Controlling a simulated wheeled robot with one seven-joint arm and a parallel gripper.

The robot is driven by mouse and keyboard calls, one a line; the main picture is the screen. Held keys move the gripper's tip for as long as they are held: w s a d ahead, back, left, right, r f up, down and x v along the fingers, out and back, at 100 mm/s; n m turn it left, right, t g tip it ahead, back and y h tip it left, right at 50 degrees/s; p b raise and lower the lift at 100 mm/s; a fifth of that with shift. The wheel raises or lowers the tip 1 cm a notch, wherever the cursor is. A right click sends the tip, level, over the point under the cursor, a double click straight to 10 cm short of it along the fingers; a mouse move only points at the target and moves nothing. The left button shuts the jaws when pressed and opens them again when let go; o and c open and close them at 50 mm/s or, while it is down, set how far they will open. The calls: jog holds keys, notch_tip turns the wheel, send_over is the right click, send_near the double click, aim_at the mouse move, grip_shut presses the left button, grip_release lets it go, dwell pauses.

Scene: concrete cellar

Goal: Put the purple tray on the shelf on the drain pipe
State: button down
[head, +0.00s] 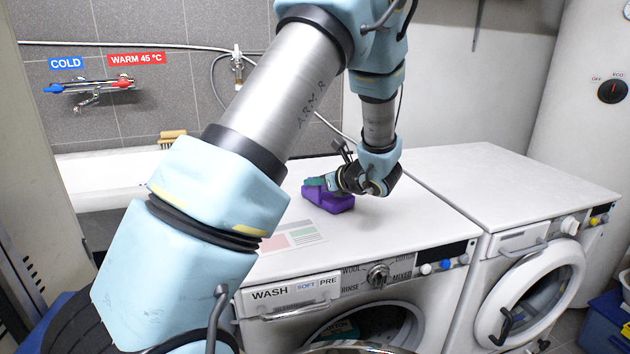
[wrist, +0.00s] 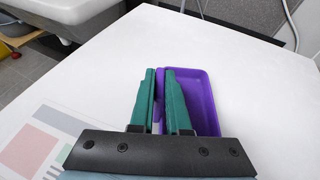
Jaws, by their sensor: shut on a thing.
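The purple tray (head: 335,202) is on the white top of the washing machine, and I see no clear gap under it. In the wrist view the shallow rectangular tray (wrist: 200,100) lies open side up. My gripper (head: 317,183) is shut on the tray's left wall in the wrist view, where its green fingers (wrist: 162,72) straddle that wall, one inside and one outside. The fingers hide part of the tray's floor. I cannot make out the shelf or the drain pipe in either view.
The washing machine top (head: 400,212) is mostly clear, with a printed sheet (head: 295,236) at its front left. A second white machine (head: 480,170) stands to the right. A white basin (head: 100,172) with a brush (head: 173,138) is behind left, below the labelled taps (head: 90,86).

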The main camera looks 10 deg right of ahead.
jog(key=shift+f, duration=0.1)
jog(key=c, duration=0.9)
grip_release()
